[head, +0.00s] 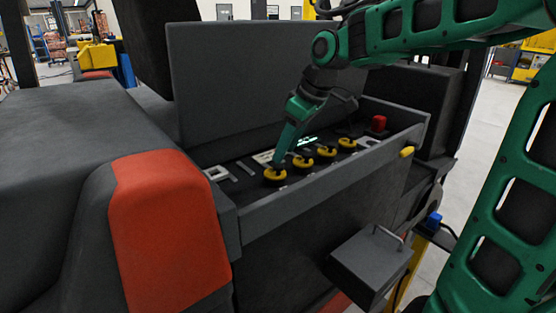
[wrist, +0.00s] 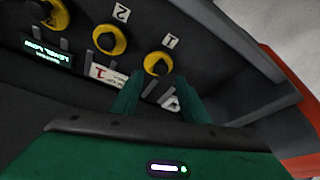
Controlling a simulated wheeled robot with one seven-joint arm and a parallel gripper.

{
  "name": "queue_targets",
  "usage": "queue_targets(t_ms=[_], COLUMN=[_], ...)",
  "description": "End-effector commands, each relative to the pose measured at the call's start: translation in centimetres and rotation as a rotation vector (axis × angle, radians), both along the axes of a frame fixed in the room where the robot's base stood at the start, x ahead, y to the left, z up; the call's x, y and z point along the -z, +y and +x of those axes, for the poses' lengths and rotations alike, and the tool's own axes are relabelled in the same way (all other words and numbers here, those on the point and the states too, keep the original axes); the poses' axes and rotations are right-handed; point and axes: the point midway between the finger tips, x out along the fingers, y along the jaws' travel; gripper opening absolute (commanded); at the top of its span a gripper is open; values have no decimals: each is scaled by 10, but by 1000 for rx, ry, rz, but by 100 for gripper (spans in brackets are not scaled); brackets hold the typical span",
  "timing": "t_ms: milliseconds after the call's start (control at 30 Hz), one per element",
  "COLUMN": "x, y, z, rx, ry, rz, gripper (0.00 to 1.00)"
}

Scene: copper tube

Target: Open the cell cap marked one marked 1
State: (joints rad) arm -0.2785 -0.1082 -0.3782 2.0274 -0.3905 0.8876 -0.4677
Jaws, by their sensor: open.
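The cell cap marked 1 is a round yellow cap (wrist: 158,63) with a dark centre, below a white label "1" (wrist: 170,42) in the wrist view. In the head view, it is the nearest yellow cap (head: 275,176) in a row inside the truck's battery compartment. My gripper (wrist: 161,82) is open, its two green fingers on either side of the space just below the cap in the wrist view. In the head view, my gripper (head: 279,158) points down at this cap. I cannot tell whether the fingers touch it.
A cap marked 2 (wrist: 110,39) and more yellow caps continue the row. A grey wall (head: 330,178) edges the compartment, and a raised lid (head: 240,80) stands behind. A red block (head: 379,123) sits at the far end. A lit display (wrist: 47,55) lies near the caps.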

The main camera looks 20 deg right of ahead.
Motion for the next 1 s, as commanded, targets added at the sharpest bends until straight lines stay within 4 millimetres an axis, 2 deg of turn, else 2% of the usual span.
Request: queue_targets(t_ms=[100,300,667,700,867,1000], x=[19,37,42,42,42,42], y=[5,9,10,10,10,9], z=[5,11,13,13,13,13], rx=[-2,2,3,3,3,4], ry=[2,2,0,0,0,0], rz=[0,-1,0,0,0,-1], gripper=[41,41,41,39,1,0])
